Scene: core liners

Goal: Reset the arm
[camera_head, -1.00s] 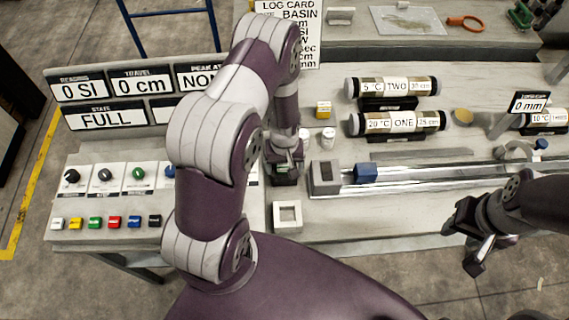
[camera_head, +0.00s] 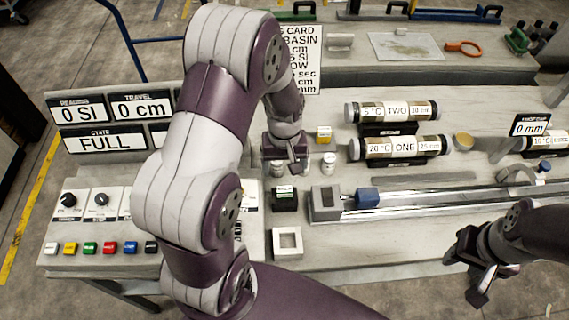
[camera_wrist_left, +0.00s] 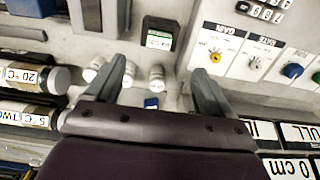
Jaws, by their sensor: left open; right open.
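My left arm crosses the head view from the bottom, and my left gripper (camera_head: 288,166) hangs over the bench, open and empty. In the left wrist view its two fingers (camera_wrist_left: 160,92) are spread apart. Below it a small black box with a green label (camera_head: 285,198) stands on the bench; it also shows in the left wrist view (camera_wrist_left: 160,34). Small white-capped vials (camera_head: 328,162) stand close to the gripper. My right gripper (camera_head: 479,284) is open and empty, past the bench's front edge at the right.
A button and knob panel (camera_head: 97,222) lies at the left below several readout signs (camera_head: 80,108). A rail with a blue block (camera_head: 367,197) runs to the right. Labelled core tubes ONE (camera_head: 395,147) and TWO (camera_head: 392,110) lie behind it. A white square frame (camera_head: 288,243) sits in front.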

